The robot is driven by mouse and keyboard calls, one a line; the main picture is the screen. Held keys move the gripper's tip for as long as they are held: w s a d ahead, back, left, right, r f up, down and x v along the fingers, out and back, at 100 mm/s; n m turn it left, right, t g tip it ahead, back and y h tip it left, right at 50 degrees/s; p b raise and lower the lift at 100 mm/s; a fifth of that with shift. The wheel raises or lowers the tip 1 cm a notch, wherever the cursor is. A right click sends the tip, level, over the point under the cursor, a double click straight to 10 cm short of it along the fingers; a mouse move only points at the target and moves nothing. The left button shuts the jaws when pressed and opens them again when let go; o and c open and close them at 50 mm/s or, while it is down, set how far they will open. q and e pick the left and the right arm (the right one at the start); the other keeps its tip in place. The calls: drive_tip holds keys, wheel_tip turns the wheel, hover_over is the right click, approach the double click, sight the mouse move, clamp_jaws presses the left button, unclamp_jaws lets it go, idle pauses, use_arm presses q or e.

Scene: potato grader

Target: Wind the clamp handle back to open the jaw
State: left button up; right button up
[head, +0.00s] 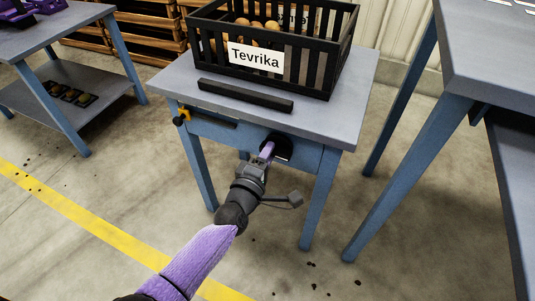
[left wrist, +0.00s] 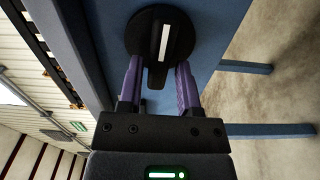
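The clamp handle (head: 285,149) is a round black knob on the front of the blue-grey table, partly hidden behind my left gripper in the head view. In the left wrist view the knob (left wrist: 142,36) carries a white bar mark, and a short black lever (left wrist: 157,76) points down from it in the picture. My left gripper (head: 268,150) is at the knob. In the left wrist view its purple fingers (left wrist: 159,66) stand apart on either side of the lever, with a gap visible on each side. No jaw can be clearly made out. My right gripper is not in view.
A black crate (head: 215,47) labelled Tevrika holds potatoes on the table (head: 330,118). A black bar (head: 245,95) lies in front of it. A small yellow-and-black fitting (head: 182,116) is at the left front. Another table (head: 490,70) stands close at right.

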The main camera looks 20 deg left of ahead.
use_arm(q)
drive_tip(key=shift+o, duration=0.8)
drive_tip(key=s+p, duration=0.4)
drive_tip(key=s, duration=0.6)
drive_tip(key=shift+a, duration=0.15)
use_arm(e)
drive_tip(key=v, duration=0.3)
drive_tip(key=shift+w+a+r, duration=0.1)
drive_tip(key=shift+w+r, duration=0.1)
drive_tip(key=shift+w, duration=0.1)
